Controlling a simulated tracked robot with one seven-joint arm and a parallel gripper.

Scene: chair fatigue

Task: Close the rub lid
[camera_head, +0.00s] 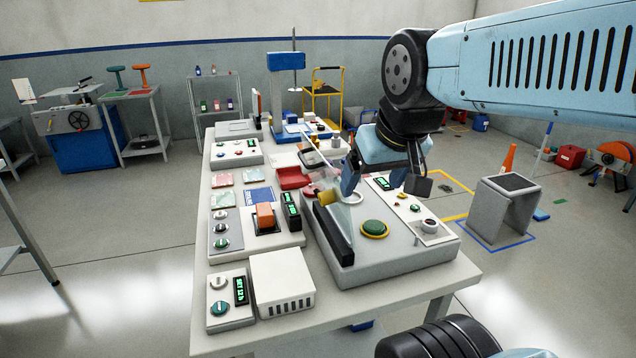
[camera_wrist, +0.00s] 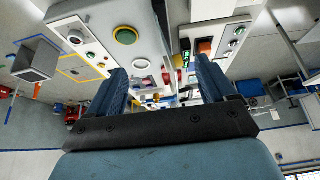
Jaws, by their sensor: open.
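The grey rub machine (camera_head: 400,250) sits on the near right part of the bench, with a green button (camera_head: 374,228) in a yellow ring. It also shows in the wrist view (camera_wrist: 137,15) with its green button (camera_wrist: 125,35). What looks like its clear lid (camera_head: 341,222) stands tilted up beside a long black bar (camera_head: 331,236); its outline is faint. My gripper (camera_head: 352,180) is over the machine's far left part, near a yellow part (camera_head: 326,197) and a white ring (camera_head: 354,198). In the wrist view my gripper (camera_wrist: 163,88) is open, with nothing clearly between the fingers. I cannot tell whether it touches the lid.
An orange switch (camera_head: 265,215) and control boxes with dials (camera_head: 221,232) stand left of the machine. A white vented box (camera_head: 282,283) is at the near edge. A blue press (camera_head: 286,62) stands at the far end. A grey stand (camera_head: 503,210) is right of the bench.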

